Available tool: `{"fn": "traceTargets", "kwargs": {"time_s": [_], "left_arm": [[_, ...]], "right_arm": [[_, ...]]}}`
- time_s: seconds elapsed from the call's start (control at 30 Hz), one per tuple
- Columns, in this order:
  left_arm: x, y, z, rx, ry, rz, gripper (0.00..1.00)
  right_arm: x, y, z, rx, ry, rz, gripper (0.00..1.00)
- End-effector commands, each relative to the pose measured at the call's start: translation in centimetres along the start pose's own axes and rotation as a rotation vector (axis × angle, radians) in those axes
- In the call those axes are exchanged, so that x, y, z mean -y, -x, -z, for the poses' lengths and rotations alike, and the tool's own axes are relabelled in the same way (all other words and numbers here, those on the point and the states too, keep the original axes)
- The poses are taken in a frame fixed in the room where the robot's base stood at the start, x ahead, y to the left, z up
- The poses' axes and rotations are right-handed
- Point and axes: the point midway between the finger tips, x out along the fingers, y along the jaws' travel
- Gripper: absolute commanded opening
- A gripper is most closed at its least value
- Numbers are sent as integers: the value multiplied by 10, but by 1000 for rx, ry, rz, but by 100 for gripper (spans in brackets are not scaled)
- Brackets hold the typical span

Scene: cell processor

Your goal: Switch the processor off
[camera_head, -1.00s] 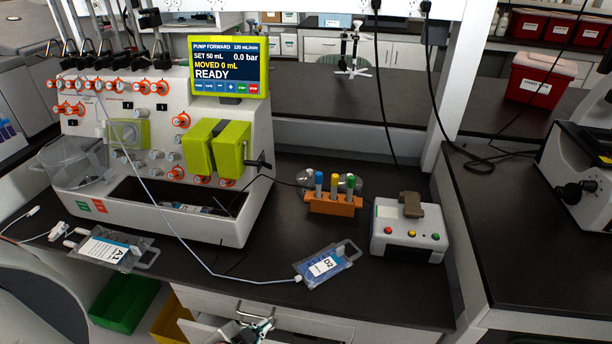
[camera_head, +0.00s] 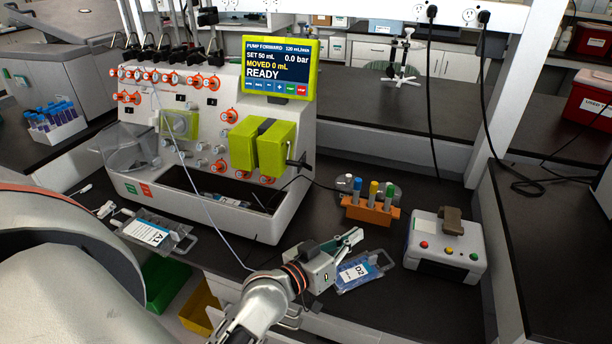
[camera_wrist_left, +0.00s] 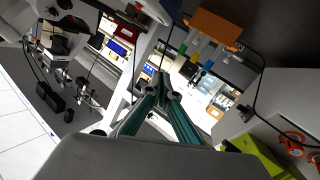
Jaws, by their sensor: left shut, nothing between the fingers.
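The cell processor (camera_head: 180,125) is a white bench machine with orange-ringed connectors and a yellow-green pump block (camera_head: 263,146). Its screen (camera_head: 277,68) is lit and reads READY, 0.0 bar, moved 0 mL. A green switch (camera_head: 131,188) and a red switch (camera_head: 146,190) sit low on its front left. My left gripper (camera_head: 352,237) is shut and empty, in front of the processor's right end, by the D2 bag. Its teal fingers also show together in the left wrist view (camera_wrist_left: 163,84). My right gripper is not in view.
Bag A1 (camera_head: 150,234) and bag D2 (camera_head: 362,272) lie at the bench front. An orange tube rack (camera_head: 370,211) and a white box with coloured buttons (camera_head: 445,245) stand to the right. A thin tube runs down the processor's front.

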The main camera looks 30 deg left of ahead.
Motion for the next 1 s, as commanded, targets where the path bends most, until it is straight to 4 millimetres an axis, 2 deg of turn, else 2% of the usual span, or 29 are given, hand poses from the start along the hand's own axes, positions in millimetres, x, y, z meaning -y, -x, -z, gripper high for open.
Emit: {"fn": "traceTargets", "kwargs": {"time_s": [0.03, 0.2, 0.37, 0.5, 0.6, 0.7, 0.8, 1.0], "left_arm": [[4, -9, 16, -73, 88, 5, 0], [34, -26, 63, -313, 390, 56, 0], [82, -30, 86, -515, 682, 154, 0], [126, -29, 82, -652, 919, 267, 0], [150, -27, 71, -719, 1053, 344, 0], [166, -26, 59, -762, 1151, 405, 0], [175, -24, 51, -786, 1206, 443, 0], [179, -24, 47, -796, 1233, 462, 0]], "right_arm": [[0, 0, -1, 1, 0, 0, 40], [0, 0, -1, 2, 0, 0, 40], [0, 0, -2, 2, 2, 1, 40], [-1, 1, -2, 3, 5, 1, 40], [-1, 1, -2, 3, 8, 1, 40], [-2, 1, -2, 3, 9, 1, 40], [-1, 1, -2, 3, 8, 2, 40], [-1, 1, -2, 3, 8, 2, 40]]}}
